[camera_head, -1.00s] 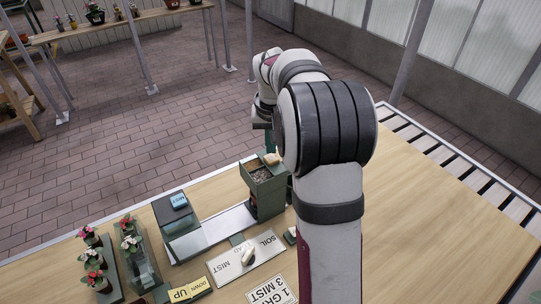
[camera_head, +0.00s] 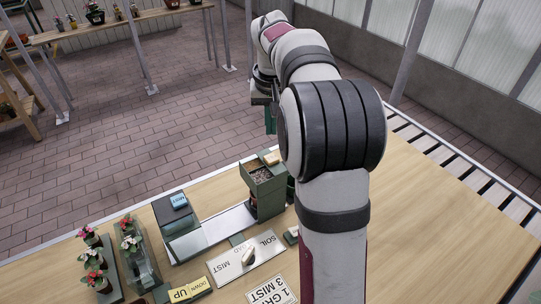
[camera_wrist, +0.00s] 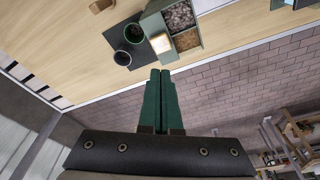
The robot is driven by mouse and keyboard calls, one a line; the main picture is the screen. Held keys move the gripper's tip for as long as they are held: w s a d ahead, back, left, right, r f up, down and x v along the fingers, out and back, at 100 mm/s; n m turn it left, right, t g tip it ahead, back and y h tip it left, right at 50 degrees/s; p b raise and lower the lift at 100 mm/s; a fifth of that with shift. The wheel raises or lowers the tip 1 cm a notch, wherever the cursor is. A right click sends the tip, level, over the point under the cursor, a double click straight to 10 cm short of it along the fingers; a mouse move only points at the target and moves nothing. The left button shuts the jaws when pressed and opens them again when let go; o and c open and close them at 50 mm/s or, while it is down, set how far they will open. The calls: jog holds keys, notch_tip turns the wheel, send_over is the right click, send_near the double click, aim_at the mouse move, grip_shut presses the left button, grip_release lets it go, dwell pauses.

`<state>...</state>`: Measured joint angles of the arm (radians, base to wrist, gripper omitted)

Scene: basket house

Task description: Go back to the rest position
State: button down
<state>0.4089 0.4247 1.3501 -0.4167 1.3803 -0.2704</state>
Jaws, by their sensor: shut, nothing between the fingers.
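My gripper (camera_wrist: 160,100) shows in the wrist view with its two green fingers side by side and closed, nothing between them. In the head view my gripper (camera_head: 270,120) hangs in the air beyond the table's far edge, above the brick floor. It is apart from the green soil box (camera_head: 264,190), which stands on the wooden table (camera_head: 420,230) below and nearer. In the wrist view the soil box (camera_wrist: 150,22) shows its filled compartments and a pale block on its edge.
Potted flowers (camera_head: 92,260) stand at the table's left. A sliding lever (camera_head: 248,256) sits on a SOIL/MIST plate. Two dark pots (camera_wrist: 128,46) stand on a dark mat. The right of the table is clear.

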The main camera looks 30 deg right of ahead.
jog(key=s+a+g+y, duration=0.1)
jog(key=s+a+y, duration=0.1)
jog(key=s+a, duration=1.35)
jog(key=s+a+f, duration=0.2)
jog(key=s+a, duration=0.1)
jog(key=s, duration=0.4)
jog(key=s+a+f+g+y, duration=0.1)
jog(key=s+a+f, duration=0.2)
jog(key=s, duration=0.5)
jog(key=shift+a+f, duration=0.25)
jog(key=shift+a, duration=0.45)
